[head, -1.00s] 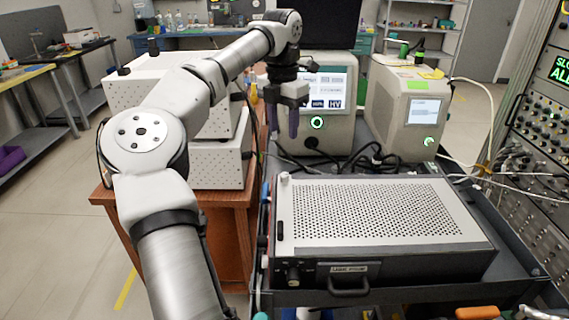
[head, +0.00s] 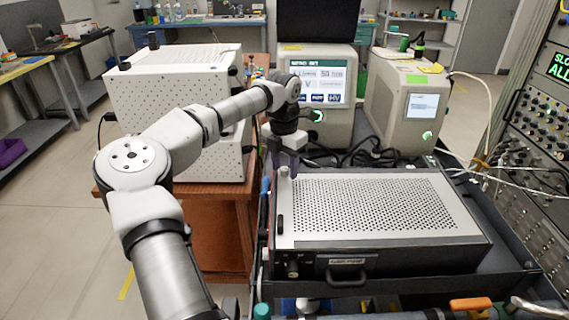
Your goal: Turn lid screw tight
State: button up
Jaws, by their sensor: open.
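The lid is a perforated light-grey metal plate (head: 375,232) on top of a dark box (head: 400,262) in a black tray. A small pale screw head (head: 284,173) stands at the lid's far left corner, partly hidden by my gripper. My gripper (head: 284,166) points down over that corner, its purple-tipped fingers spread apart. The fingertips look close to the screw head, one on each side in the picture. I cannot tell whether they touch it.
Two cream instruments with screens, one at the centre (head: 318,62) and one at the right (head: 395,138), stand behind the box with dark cables between. White perforated boxes (head: 165,88) sit on a wooden cabinet (head: 222,215) at left. A rack (head: 535,150) is at far right.

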grip_shut()
